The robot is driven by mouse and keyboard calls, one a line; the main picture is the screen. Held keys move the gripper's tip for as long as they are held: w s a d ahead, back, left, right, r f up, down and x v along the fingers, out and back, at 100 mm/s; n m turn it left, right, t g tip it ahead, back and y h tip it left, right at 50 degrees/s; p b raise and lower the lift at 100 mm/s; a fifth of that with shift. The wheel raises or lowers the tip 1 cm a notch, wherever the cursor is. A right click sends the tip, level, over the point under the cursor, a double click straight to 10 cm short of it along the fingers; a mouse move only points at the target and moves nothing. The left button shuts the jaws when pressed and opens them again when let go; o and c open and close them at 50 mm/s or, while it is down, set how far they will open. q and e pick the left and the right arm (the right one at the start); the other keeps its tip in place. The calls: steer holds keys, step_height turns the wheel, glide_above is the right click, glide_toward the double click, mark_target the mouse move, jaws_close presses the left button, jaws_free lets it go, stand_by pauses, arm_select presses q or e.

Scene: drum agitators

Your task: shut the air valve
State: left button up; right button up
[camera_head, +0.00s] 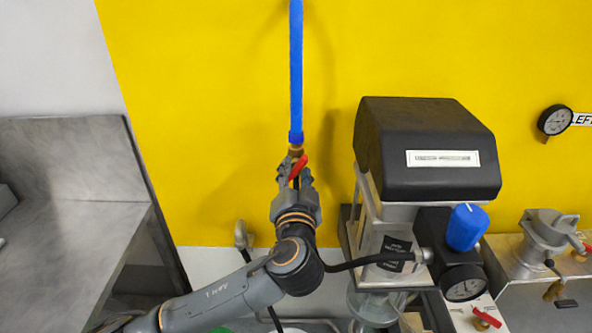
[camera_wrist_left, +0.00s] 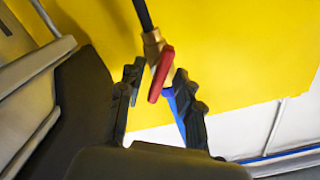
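The air valve (camera_head: 295,152) is a small brass fitting at the lower end of a vertical blue pipe (camera_head: 296,75), in front of the yellow wall. Its red lever (camera_head: 298,168) slants down to the left in the head view. In the left wrist view the red lever (camera_wrist_left: 161,74) hangs beside the brass body (camera_wrist_left: 153,45). My left gripper (camera_head: 296,178) is just below the valve, pointing up at it. In the left wrist view its fingers (camera_wrist_left: 158,78) are apart, with the lever between their tips. Contact with the lever cannot be told. My right gripper is not in view.
A machine with a black cover (camera_head: 430,150) stands close to the right, with a gauge (camera_head: 463,284) and blue cap (camera_head: 466,227) beside it. A black hose (camera_head: 365,261) runs near my left wrist. A metal bench (camera_head: 75,225) is at the left.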

arm_select(q)
steer(key=shift+c, duration=0.4)
jaws_close()
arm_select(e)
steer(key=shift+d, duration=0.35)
